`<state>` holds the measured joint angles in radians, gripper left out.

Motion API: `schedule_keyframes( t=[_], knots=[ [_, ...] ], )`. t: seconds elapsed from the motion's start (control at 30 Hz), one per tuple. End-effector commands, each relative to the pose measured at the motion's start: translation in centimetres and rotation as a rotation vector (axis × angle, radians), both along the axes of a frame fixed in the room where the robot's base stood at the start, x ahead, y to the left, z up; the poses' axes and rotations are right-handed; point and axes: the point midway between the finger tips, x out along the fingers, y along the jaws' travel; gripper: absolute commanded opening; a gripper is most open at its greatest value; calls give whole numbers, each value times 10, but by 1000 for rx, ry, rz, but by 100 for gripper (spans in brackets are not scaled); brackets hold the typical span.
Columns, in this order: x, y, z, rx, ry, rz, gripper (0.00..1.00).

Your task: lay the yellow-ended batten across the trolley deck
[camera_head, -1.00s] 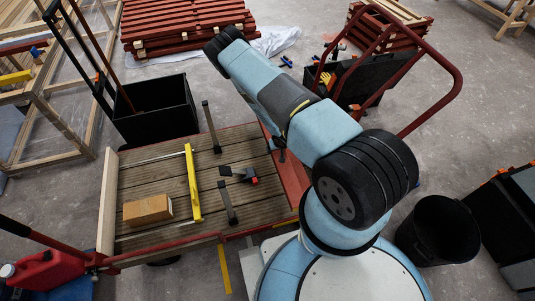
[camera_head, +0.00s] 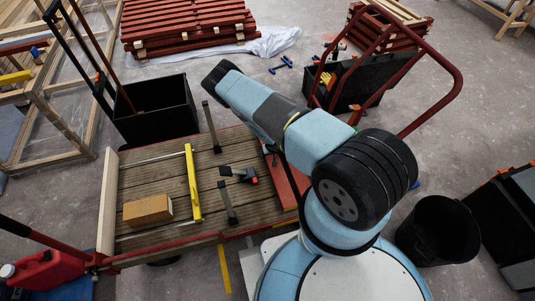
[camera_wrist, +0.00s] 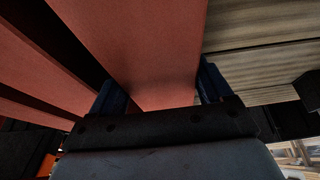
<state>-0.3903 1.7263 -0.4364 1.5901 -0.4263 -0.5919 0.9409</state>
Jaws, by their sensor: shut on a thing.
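My gripper (camera_wrist: 160,90) is shut on a red-painted batten (camera_wrist: 150,45), which passes between its two dark blue fingers in the wrist view. No yellow end shows on it. In the head view my arm hides the gripper; a red strip (camera_head: 286,182), perhaps the held batten, shows beside the deck's right edge. The trolley deck (camera_head: 150,182) is of grey-brown planks, with planks (camera_wrist: 260,62) also at the right of the wrist view. I cannot tell whether the batten touches the deck.
On the deck are a yellow bar (camera_head: 193,183), a wooden block (camera_head: 148,210), a black clamp (camera_head: 238,174) and two dark posts (camera_head: 211,127) (camera_head: 228,203). A black bin (camera_head: 155,110) stands behind. Red battens (camera_head: 185,25) are stacked at the back; a black bucket (camera_head: 438,231) stands right.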

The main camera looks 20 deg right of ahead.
Motion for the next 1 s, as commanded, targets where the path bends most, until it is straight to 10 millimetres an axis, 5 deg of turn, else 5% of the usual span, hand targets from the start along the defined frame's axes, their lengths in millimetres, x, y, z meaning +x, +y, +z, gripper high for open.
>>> schedule_keyframes(
  t=[0.33,0.37,0.4,0.6,1.0],
  knots=[
    [1,-1,-2,0,-2,-1,0],
    [0,0,-3,0,-1,-1,80],
    [0,0,-3,0,-1,-1,84],
    [0,-1,-3,0,0,-1,100],
    [-3,0,9,1,-2,-2,100]
  ],
)
